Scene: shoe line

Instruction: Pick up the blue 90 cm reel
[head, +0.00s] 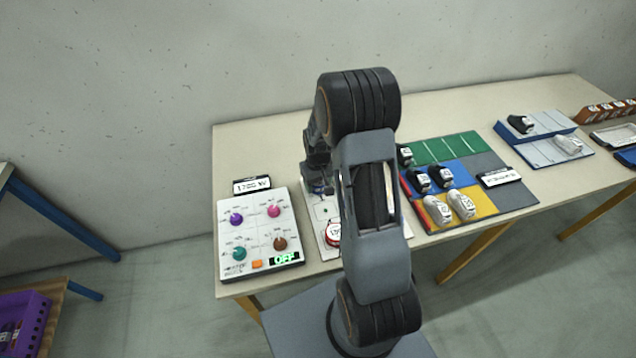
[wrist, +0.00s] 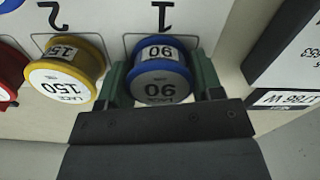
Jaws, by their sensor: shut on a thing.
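The blue reel (wrist: 160,85), with a white label reading 90, is in the wrist view at the position marked 1 on a white board. My gripper (wrist: 162,90) has one green finger on each side of the reel and is shut on it. I cannot tell whether the reel is clear of the board. In the head view my arm hides the blue reel and most of the board (head: 327,213), and the gripper's fingertips are hidden too.
A yellow reel (wrist: 66,70) marked 150 stands close to the left at position 2, with a red reel (wrist: 10,80) beyond it. A panel with coloured knobs (head: 258,240) sits left of my arm. A coloured mat (head: 485,205) with shoes lies right.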

